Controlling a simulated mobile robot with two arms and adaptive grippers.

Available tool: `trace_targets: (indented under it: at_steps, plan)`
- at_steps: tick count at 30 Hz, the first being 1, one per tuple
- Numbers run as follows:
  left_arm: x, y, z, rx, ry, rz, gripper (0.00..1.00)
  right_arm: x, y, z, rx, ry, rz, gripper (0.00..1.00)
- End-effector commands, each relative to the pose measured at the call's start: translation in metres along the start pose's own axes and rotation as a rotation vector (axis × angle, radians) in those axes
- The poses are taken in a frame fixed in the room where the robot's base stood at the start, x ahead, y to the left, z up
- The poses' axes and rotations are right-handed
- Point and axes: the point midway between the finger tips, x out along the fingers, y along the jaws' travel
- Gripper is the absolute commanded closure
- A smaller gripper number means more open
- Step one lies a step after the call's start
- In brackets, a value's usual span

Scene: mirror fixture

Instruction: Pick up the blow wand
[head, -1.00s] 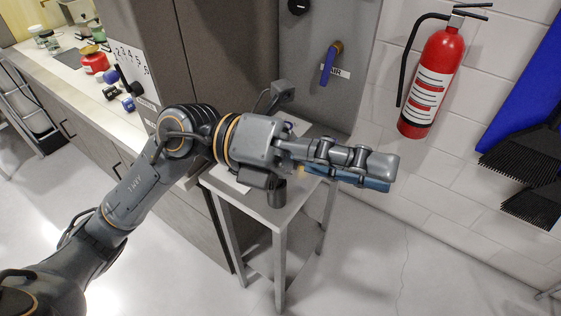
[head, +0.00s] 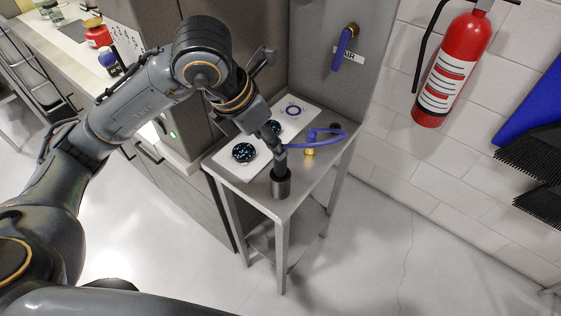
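A blue bent tube with a brass end, which looks like the blow wand (head: 322,131), is at the right side of the small metal table (head: 240,187). Its left end runs in behind or beside my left gripper (head: 279,158); I cannot tell whether they touch. My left gripper points down over the table, above a dark cylindrical cup (head: 281,186) near the front corner. Its fingers are seen nearly end-on and partly hidden, so their opening does not show. My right gripper is out of view.
A white plate (head: 261,156) on the table carries round dark pieces (head: 244,152) and a ring mark. A grey cabinet with a blue AIR valve handle (head: 342,48) stands behind. A red fire extinguisher (head: 450,70) hangs on the wall. The floor in front is clear.

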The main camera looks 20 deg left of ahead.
Motion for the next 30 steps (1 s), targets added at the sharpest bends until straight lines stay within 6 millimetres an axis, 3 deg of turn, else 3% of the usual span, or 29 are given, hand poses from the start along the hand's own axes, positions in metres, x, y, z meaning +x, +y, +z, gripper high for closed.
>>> trace_targets:
  at_steps: [8, 18, 26, 30]
  plan:
    - [0.023, -0.001, 0.001, 0.0, 0.001, -0.002, 0.48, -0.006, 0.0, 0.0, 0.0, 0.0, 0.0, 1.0]
    - [0.068, -0.003, 0.001, 0.0, 0.001, -0.003, 0.48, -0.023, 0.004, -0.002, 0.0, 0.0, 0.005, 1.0]
    - [0.072, -0.002, 0.001, 0.002, -0.002, -0.001, 0.48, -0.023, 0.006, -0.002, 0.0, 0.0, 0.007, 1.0]
    - [0.072, -0.002, 0.001, 0.002, -0.002, -0.001, 0.75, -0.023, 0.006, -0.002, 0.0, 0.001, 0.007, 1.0]
